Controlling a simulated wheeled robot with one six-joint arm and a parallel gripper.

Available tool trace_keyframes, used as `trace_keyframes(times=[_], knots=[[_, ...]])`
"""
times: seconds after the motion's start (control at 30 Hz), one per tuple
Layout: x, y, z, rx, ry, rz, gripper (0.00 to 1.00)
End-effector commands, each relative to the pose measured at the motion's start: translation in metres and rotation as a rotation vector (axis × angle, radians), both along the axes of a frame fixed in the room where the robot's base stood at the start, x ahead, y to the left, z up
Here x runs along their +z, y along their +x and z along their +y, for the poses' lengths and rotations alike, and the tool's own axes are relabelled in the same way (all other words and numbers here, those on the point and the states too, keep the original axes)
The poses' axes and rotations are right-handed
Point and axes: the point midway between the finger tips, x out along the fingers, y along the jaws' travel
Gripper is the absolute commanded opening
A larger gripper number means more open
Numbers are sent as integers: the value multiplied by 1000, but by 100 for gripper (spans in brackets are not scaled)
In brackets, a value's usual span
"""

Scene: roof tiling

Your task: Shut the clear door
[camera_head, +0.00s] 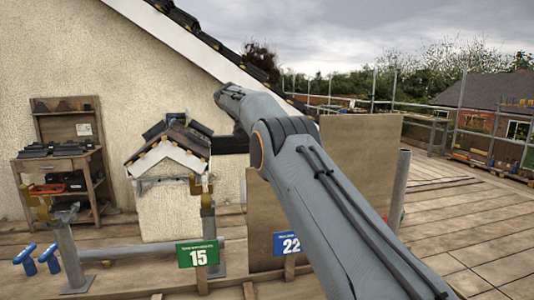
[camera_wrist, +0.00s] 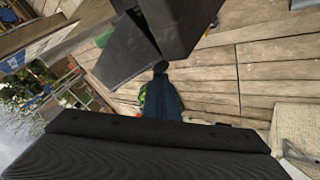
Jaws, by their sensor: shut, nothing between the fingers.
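I cannot make out the clear door in either view. In the head view my arm reaches up from the lower right and bends at its elbow in front of the plastered wall. In the wrist view my gripper (camera_wrist: 160,125) is a dark ribbed block across the bottom. It is shut with nothing held, and no door or handle shows against it.
A small model roof (camera_head: 170,145) stands left of my arm. A wooden shelf (camera_head: 68,150) with dark tiles is at far left. Brown boards (camera_head: 360,155) stand behind my arm. Signs 15 (camera_head: 198,254) and 22 (camera_head: 287,243) stand in front. Wooden decking (camera_head: 470,235) is open at right.

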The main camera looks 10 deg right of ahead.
Motion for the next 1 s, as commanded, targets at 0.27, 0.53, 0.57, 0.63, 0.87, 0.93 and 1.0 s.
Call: trace_keyframes(times=[0.27, 0.53, 0.57, 0.63, 0.87, 0.93, 1.0], knots=[[1, -1, -7, -23, 0, 0, 0], [0, -1, -12, -26, 0, 0, 0], [0, -1, -13, -27, 0, 1, 0], [0, -2, -14, -28, 0, 0, 0], [0, -2, -18, -30, 0, 0, 0], [0, -2, -19, -31, 0, 0, 0], [1, -2, -20, -33, 0, 0, 0]])
